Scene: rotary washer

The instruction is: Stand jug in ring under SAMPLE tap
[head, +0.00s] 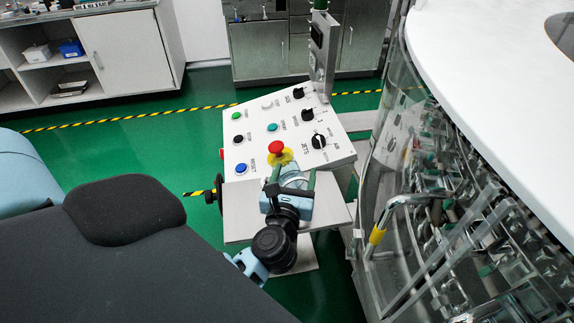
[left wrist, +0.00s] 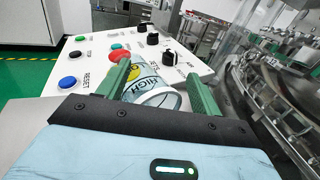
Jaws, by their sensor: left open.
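My left gripper (head: 290,183) is over the shelf in front of the sloped control panel. Its green fingers (left wrist: 165,88) are open, one on each side of a clear, round vessel, apparently the jug (left wrist: 152,88). I cannot make out a ring. My right gripper is not in view.
The control panel (head: 255,130) carries knobs, coloured buttons and a red emergency stop (head: 277,149) close beyond the gripper. A black handwheel (head: 210,197) is at its left. The clear-walled washer (head: 440,180) fills the right side. Green floor (head: 195,125) is open behind, to the left.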

